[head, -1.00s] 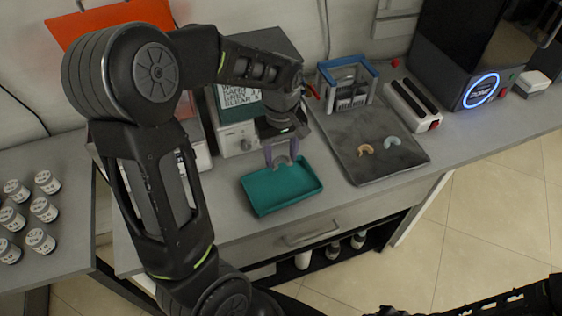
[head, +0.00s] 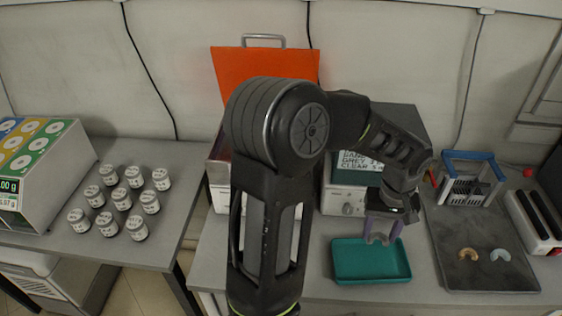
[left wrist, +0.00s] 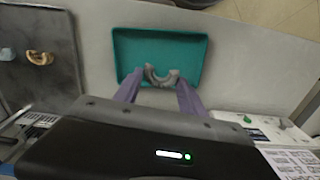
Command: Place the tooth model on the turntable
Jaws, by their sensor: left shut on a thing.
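The grey horseshoe-shaped tooth model (head: 380,239) is held between the purple-grey fingertips of my left gripper (head: 384,226). In the left wrist view the tooth model (left wrist: 162,80) sits across the fingertips of my left gripper (left wrist: 158,86), curved side toward the wrist. The gripper points down over the near-back part of a teal tray (head: 372,273). Whether the model touches the tray cannot be told. I cannot make out a turntable in these views. My right gripper is not in view.
A dark slab (head: 470,277) to the right bears a tan (head: 468,254) and a pale blue arch (head: 500,255). A blue-topped rack (head: 469,180) stands behind. Several white jars (head: 122,199) stand on the left table, beside a box with coloured panels (head: 42,160).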

